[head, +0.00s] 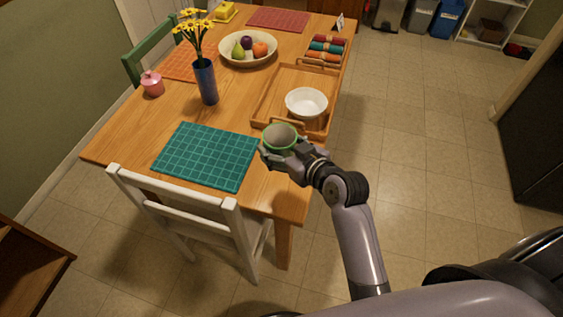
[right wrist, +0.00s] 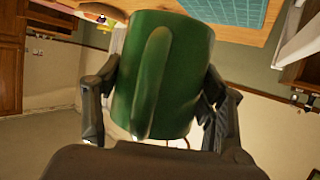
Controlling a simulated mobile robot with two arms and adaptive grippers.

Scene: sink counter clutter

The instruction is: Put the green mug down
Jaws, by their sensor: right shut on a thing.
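The green mug (head: 280,138) is held in my right gripper (head: 283,155), above the near right part of the wooden table (head: 257,200). In the right wrist view the mug (right wrist: 180,80) fills the middle, with its handle facing the camera. The two fingers of the right gripper (right wrist: 158,105) close on its sides. In the head view its open rim faces up toward the camera. I cannot tell how far its base is from the tabletop. My left gripper is not in view.
A teal placemat (head: 207,156) lies bare to the left of the mug. A wooden tray (head: 265,101) with a white bowl (head: 306,102) is just beyond it. A blue vase (head: 205,82) of yellow flowers stands farther back. A white chair (head: 180,212) is at the near edge.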

